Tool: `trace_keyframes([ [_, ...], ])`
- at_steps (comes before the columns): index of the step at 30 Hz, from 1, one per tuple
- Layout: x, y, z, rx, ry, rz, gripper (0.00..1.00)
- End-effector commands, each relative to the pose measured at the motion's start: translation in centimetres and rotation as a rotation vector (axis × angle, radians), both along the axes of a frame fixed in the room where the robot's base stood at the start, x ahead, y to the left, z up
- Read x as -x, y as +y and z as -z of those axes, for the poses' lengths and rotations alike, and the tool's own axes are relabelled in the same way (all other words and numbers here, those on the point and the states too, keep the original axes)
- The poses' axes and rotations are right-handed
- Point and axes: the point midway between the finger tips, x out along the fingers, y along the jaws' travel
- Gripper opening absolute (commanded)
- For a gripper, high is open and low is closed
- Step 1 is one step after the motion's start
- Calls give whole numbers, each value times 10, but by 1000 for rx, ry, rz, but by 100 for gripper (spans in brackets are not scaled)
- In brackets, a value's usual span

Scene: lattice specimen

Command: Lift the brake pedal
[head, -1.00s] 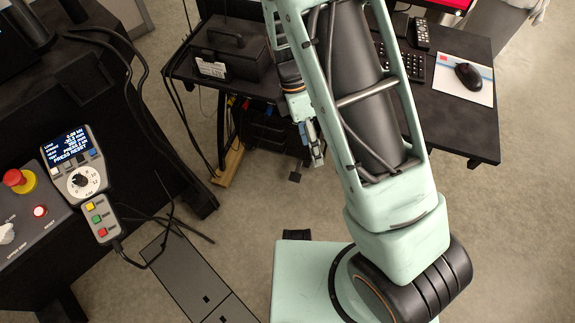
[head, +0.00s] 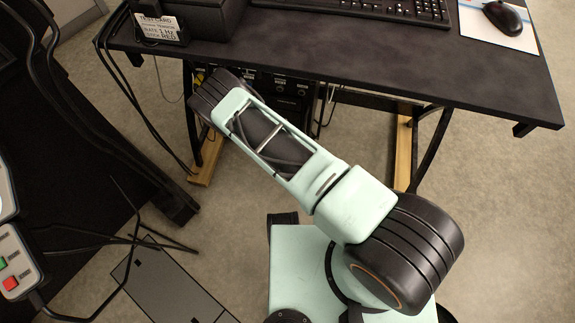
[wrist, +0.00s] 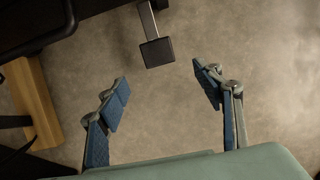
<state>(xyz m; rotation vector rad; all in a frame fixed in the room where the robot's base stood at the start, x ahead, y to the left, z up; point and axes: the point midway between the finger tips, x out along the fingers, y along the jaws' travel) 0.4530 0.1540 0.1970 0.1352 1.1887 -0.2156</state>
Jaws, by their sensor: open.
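The brake pedal (wrist: 157,52) shows in the wrist view, a dark square pad on a grey metal arm that comes down from the top of the picture. My gripper (wrist: 164,88) is open and empty, with its blue-padded fingers spread wide. The pad lies ahead of the fingertips, about centred across the gap, and no finger touches it. How far above or below the fingers it lies is hard to tell. In the head view the pedal and my gripper are hidden behind the desk and my arm.
The black desk (head: 400,75) overhangs my forearm, with a keyboard (head: 400,10) and mouse (head: 503,17) on top. Its wooden feet (head: 403,150) stand on the floor. A wooden beam (wrist: 33,100) borders the left of the wrist view. Open floor lies to its right.

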Motion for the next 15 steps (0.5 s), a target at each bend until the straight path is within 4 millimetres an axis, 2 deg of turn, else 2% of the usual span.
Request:
trace_keyframes([
  [1, -1, 1, 8, -2, -10, -15, 61],
  [7, -9, 0, 27, -5, -18, -23, 61],
  [15, -28, -5, 76, -6, -18, -21, 61],
])
